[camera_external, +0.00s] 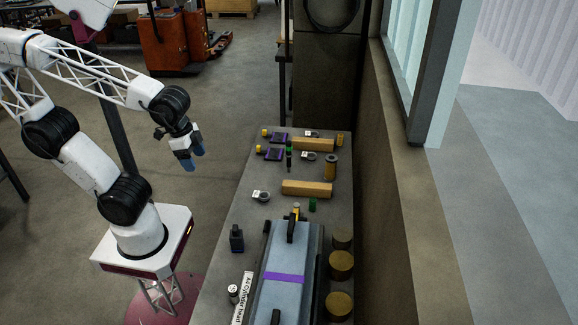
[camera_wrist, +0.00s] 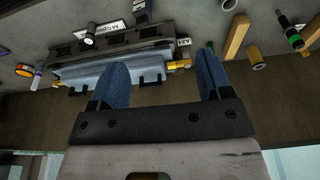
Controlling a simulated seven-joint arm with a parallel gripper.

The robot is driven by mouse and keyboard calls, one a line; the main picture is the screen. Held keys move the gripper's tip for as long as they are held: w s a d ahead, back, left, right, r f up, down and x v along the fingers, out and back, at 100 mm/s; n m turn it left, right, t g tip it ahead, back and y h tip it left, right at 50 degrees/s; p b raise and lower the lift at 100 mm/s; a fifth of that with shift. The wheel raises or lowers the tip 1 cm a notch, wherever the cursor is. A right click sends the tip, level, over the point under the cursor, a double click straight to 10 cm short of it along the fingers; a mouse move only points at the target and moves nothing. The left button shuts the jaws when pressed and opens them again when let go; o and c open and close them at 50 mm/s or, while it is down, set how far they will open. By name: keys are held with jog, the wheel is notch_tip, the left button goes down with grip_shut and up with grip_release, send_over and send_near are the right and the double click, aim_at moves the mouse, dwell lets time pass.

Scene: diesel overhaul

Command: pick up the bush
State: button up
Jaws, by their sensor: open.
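A brass hollow cylinder (camera_external: 330,166), which looks like the bush, stands upright towards the far right of the bench, between two wooden blocks. In the wrist view it shows at the upper right (camera_wrist: 253,54). A grey ring-shaped part (camera_external: 264,196) with a white tag lies nearer the left edge, so I cannot be fully sure which part is the bush. My gripper (camera_external: 193,158) is raised, left of the bench in the external view. Its blue fingers (camera_wrist: 161,75) are apart with nothing between them, clear of the cylinder.
Wooden blocks (camera_external: 307,188) (camera_external: 313,144) lie near the cylinder. A grey-blue engine part (camera_external: 285,265) with a purple band fills the near bench, with brown cylinders (camera_external: 341,265) beside it. A dark bottle (camera_external: 236,238) stands at the left edge. A wall (camera_external: 400,200) bounds the right.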

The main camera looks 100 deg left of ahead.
jog(key=w+a, duration=0.7)
jog(key=w, duration=0.5)
jog(key=g, duration=0.3)
send_over(306, 154)
notch_tip(306, 154, down, 23)
jog(key=shift+d+f, duration=0.1)
jog(key=shift+f, duration=0.05)
jog(key=shift+a+f, duration=0.15)
jog(key=shift+a, duration=0.05)
jog(key=shift+f, duration=1.3)
